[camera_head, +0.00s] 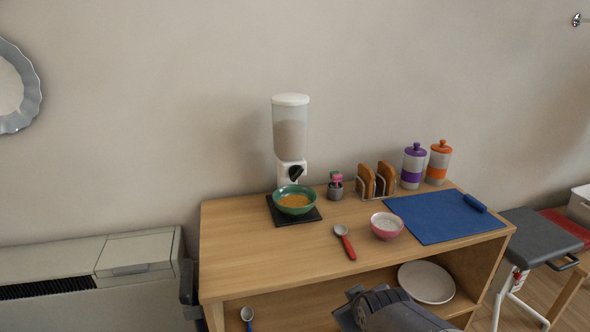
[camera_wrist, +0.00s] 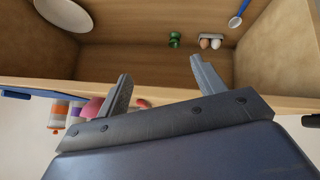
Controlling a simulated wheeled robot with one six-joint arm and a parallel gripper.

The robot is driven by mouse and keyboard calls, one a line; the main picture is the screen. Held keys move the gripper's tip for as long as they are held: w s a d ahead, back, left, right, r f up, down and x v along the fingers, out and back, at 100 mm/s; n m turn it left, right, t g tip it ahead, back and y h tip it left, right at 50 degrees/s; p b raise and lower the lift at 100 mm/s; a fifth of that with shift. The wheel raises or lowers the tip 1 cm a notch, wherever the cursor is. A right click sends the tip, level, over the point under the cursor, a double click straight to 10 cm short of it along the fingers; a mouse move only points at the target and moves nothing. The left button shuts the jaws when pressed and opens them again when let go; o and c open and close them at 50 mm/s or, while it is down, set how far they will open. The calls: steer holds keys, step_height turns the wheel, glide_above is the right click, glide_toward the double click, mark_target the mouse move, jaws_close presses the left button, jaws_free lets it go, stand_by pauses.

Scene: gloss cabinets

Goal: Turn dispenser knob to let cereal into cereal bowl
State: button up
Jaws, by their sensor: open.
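The cereal dispenser (camera_head: 291,128) stands at the back of the wooden cabinet top, with a white lid and a clear hopper partly filled with cereal. Its black knob (camera_head: 296,172) is on the white lower front. The green cereal bowl (camera_head: 294,199) stands below the knob on a black base and holds orange-brown contents. My gripper (camera_wrist: 158,82) is open and empty, facing the cabinet's open shelf in the wrist view. It is well below and in front of the dispenser. The dispenser and green bowl do not show in the wrist view.
The cabinet top (camera_head: 235,240) also bears a red-handled spoon (camera_head: 345,241), a pink bowl (camera_head: 386,226), a toast rack (camera_head: 376,181), two canisters (camera_head: 413,166) and a blue mat (camera_head: 440,217). A white plate (camera_head: 426,282) lies on the shelf below. The top's left part is clear.

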mark_target(298, 176)
steer(key=w+a+r+n+t, duration=0.1)
steer(key=w+r+t, duration=0.1)
steer(key=w+r, duration=0.1)
steer(key=w+a+r+n+t+y, duration=0.1)
steer(key=w+a+r+n, duration=0.1)
steer(key=w, duration=0.4)
steer(key=w+a+r+n+t+p, duration=0.1)
steer(key=w+r+t, duration=0.1)
steer(key=w+r, duration=0.1)
steer(key=shift+w+a+r+n+t+y, duration=0.1)
steer(key=shift+w+r+n+t+y, duration=0.1)
steer(key=shift+w, duration=0.2)
steer(key=shift+w+a+r+n+t+y, duration=0.1)
steer(key=shift+w+r+y, duration=0.1)
steer(key=shift+w, duration=0.15)
steer(key=w+a+r+n+t, duration=0.1)
steer(key=w+a+r, duration=0.1)
steer(key=w, duration=0.3)
steer(key=w+a+r+n+t+y+p, duration=0.1)
steer(key=w+a+r, duration=0.1)
steer(key=w, duration=0.4)
steer(key=w+a+r+n+t+y, duration=0.1)
steer(key=w+r, duration=0.1)
steer(key=w, duration=0.3)
steer(key=shift+w+a+t+p, duration=0.3)
steer(key=shift+a+t+p, duration=0.05)
steer(key=shift+a+t, duration=0.05)
steer(key=c, duration=1)
